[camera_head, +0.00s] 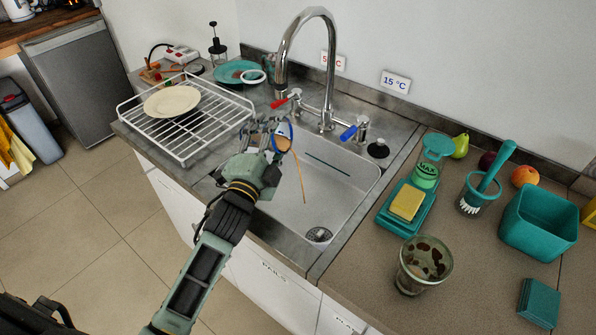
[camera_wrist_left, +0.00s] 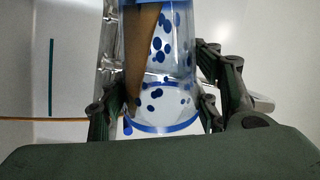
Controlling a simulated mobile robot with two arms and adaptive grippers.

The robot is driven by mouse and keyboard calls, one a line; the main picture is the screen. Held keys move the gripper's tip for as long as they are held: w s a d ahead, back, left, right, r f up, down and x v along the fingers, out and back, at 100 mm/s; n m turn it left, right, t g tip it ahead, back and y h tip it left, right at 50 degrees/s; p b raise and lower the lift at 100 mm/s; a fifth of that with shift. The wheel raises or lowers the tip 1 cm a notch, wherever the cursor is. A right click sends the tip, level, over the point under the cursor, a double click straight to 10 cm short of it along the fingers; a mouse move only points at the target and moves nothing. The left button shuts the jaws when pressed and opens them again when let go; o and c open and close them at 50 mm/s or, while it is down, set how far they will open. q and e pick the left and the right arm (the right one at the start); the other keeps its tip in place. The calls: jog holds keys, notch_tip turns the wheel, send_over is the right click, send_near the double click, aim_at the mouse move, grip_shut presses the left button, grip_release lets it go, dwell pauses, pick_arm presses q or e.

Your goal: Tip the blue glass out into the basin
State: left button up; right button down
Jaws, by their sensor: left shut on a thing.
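My left gripper (camera_head: 268,134) is shut on the blue glass (camera_head: 286,131) and holds it tilted above the basin (camera_head: 345,178), mouth toward the basin. In the left wrist view the glass (camera_wrist_left: 165,75) is clear with blue dots and a blue rim, between the fingers of the left gripper (camera_wrist_left: 165,100). Brown liquid (camera_wrist_left: 140,55) lies along one side inside it. A thin brown stream (camera_head: 301,178) runs from the rim down into the basin. The gripper hides part of the glass in the head view. My right gripper is not in view.
A tall faucet (camera_head: 325,70) stands behind the basin. A white dish rack (camera_head: 200,135) with a plate (camera_head: 171,102) is left. On the right counter are a sponge (camera_head: 407,203) on a teal tray, a brush (camera_head: 490,175), a teal tub (camera_head: 540,222) and a brown-stained glass (camera_head: 424,264).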

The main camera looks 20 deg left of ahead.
pick_arm(q)
jog(key=shift+d+f+m+b, duration=0.35)
jog(key=shift+d+m+b, duration=0.35)
jog(key=shift+m+b, duration=0.1)
dwell(0.6)
jog(key=shift+d+r+m+h+p, duration=0.25)
jog(key=shift+m+h+p, duration=0.2)
jog(key=shift+m, duration=0.55)
dwell(0.4)
jog(key=shift+s+d+f+m, duration=0.1)
jog(key=shift+d+f+m, duration=0.25)
jog(key=shift+f+m, duration=0.45)
dwell(0.6)
